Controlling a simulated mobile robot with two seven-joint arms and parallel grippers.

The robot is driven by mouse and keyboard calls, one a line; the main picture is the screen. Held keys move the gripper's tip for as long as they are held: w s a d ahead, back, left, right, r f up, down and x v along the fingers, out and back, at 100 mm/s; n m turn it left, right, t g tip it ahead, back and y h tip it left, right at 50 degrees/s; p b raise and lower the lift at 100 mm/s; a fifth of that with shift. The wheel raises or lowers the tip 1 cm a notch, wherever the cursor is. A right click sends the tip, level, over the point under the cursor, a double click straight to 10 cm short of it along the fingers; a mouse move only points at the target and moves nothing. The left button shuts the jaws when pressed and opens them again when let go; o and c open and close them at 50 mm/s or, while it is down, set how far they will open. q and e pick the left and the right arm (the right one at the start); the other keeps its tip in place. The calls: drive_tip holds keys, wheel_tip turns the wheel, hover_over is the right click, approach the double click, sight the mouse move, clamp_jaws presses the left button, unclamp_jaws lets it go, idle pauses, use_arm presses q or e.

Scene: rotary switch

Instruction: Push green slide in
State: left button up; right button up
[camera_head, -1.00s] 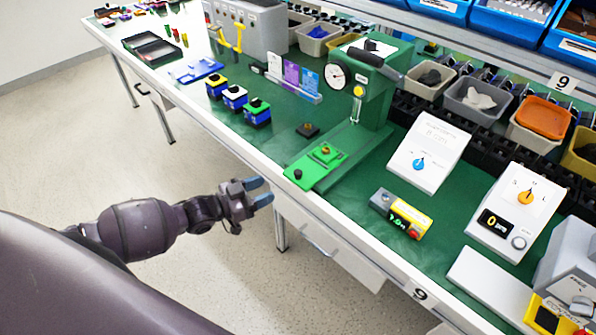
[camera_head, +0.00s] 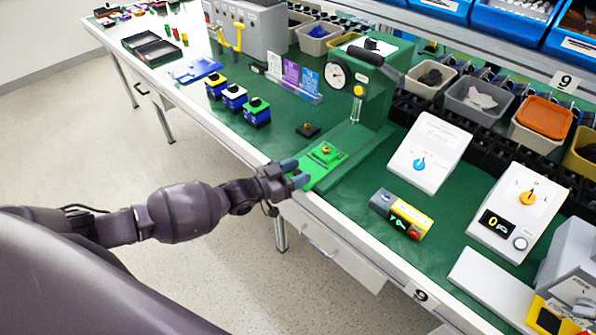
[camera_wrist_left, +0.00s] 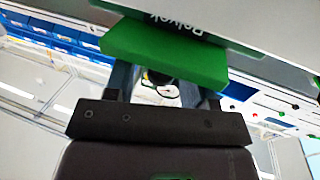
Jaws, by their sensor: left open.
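The green slide (camera_head: 318,169) sticks out of the base of the green press (camera_head: 368,90), towards the table's front edge. A small green block with a brass-coloured centre (camera_head: 325,154) sits on it. My left gripper (camera_head: 295,173) is at the slide's outer end, its two blue-grey fingers spread. In the left wrist view, the green slide's end (camera_wrist_left: 165,53) crosses in front of the fingertips, and a black knob (camera_wrist_left: 157,77) shows between the fingers. In the head view the gripper hides this knob. I cannot tell whether the fingers touch the slide. My right gripper is not in view.
White dial panels (camera_head: 428,152) stand further right. Several small blue boxes (camera_head: 256,112) stand left of the press. A black piece (camera_head: 308,130) lies near the slide.

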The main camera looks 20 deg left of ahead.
use_arm(q)
drive_tip(key=shift+w+d, duration=0.15)
drive_tip(key=shift+w, duration=0.05)
clamp_jaws()
idle(0.3)
